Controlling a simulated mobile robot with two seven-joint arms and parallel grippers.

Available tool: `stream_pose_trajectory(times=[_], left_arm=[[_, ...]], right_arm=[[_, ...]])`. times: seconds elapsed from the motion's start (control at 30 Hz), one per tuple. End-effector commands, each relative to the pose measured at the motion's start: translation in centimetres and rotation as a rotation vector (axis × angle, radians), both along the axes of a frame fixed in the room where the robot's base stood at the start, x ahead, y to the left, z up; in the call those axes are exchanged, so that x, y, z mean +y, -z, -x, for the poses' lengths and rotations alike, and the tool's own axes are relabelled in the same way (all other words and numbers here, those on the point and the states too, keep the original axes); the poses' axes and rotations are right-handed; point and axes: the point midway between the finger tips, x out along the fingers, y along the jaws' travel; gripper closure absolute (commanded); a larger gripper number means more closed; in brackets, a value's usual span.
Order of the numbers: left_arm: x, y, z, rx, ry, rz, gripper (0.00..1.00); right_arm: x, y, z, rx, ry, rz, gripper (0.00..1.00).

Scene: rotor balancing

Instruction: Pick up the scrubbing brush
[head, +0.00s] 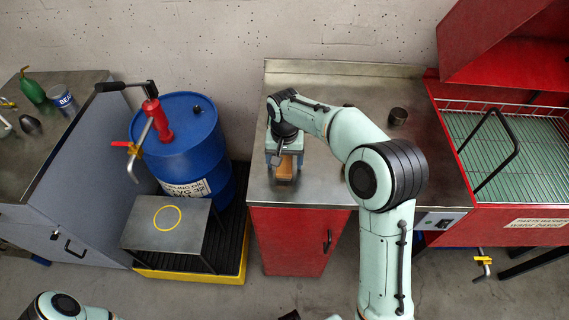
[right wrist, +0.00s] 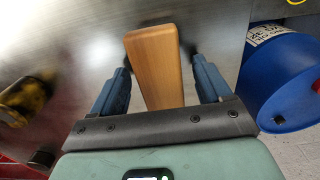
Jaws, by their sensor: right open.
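The scrubbing brush (right wrist: 156,62) shows a tan wooden body in the right wrist view, lying over the metal bench top. In the head view a bit of its wood (head: 286,166) shows at my right gripper. My right gripper (head: 284,172) is open at the left end of the bench top. Its two blue fingers (right wrist: 160,88) stand on either side of the wood, with a visible gap on both sides. The brush's bristles cannot be made out. My left gripper is not in view; only part of that arm shows at the bottom left of the head view.
The metal bench (head: 330,82) has a raised back edge and a dark cup (head: 398,116). A red parts washer (head: 515,215) adjoins it at right. A blue drum (head: 180,150) and small table (head: 150,238) stand left. The right wrist view shows a blurred yellow-black item (right wrist: 25,98).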

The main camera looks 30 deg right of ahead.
Motion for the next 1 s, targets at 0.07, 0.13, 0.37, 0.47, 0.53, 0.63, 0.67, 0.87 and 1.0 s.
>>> stream_pose_trajectory(times=[0.07,0.13,0.37,0.47,0.53,0.63,0.67,0.87,1.0], left_arm=[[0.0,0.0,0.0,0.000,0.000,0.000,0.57],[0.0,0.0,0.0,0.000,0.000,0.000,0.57],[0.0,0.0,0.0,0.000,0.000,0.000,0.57],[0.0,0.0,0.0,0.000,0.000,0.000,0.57],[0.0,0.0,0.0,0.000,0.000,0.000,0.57],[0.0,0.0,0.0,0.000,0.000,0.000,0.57],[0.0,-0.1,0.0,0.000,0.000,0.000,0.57],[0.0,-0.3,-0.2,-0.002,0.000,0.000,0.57],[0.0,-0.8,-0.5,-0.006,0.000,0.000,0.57]], right_arm=[[0.0,0.0,0.0,0.000,0.000,0.000,0.22],[0.0,0.0,0.0,0.000,0.000,0.000,0.22],[0.0,-0.1,0.0,0.000,0.000,0.000,0.81],[0.0,-0.1,0.0,0.000,0.000,0.000,0.81],[0.0,-0.1,0.0,0.000,0.000,0.000,0.81],[0.0,-0.2,0.0,-0.001,0.000,-0.001,0.81],[0.0,-0.3,0.0,-0.001,0.000,0.000,0.81],[0.0,-1.9,-0.1,-0.004,0.000,0.000,0.81],[0.1,-4.4,-0.2,-0.006,-0.001,-0.001,0.81]])
